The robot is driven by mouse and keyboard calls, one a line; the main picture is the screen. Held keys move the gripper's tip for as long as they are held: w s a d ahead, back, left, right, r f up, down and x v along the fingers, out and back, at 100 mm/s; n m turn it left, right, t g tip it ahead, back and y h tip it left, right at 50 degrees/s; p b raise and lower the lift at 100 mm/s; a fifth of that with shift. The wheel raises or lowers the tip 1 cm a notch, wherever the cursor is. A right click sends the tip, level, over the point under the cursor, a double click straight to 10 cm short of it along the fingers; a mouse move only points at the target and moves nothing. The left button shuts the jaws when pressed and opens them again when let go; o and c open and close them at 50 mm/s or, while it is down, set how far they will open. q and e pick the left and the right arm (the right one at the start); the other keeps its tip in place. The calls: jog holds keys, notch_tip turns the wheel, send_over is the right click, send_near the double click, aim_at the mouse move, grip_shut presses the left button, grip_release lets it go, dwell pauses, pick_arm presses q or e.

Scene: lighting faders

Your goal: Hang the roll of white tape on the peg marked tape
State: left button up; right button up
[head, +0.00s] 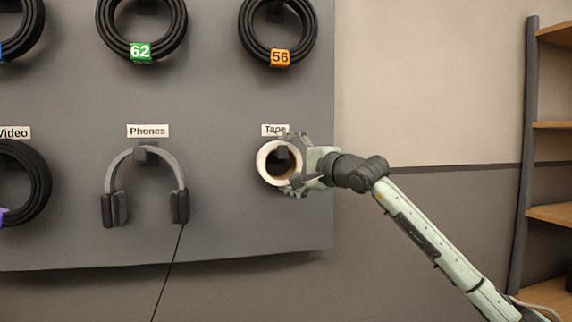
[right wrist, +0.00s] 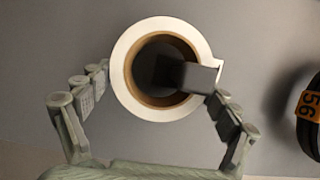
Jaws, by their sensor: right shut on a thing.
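The roll of white tape (head: 263,172) is at the panel under the label marked Tape (head: 274,130). My right gripper (head: 290,163) comes from the right and is shut on the roll, with fingers at opposite sides of it. The dark tape peg (head: 283,154) shows inside the roll's hole. In the right wrist view the peg (right wrist: 200,77) comes out through the hole of the roll (right wrist: 121,75) and its end overlaps the rim, so the roll is around the peg. Whether the roll's weight rests on the peg, I cannot tell. My left gripper is not in view.
Headphones (head: 146,160) hang left of the roll under the label Phones. Coiled black cables with tags 62 (head: 140,52) and 56 (head: 280,58) hang above. A shelf unit (head: 527,130) stands at the far right. The wall between panel and shelf is bare.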

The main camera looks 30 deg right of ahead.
jog(key=o, duration=1.2)
jog(key=shift+s, duration=0.1)
jog(key=s+d, duration=0.1)
jog(key=s, duration=1)
jog(key=shift+s+d, duration=0.35)
jog(key=shift+s, duration=0.05)
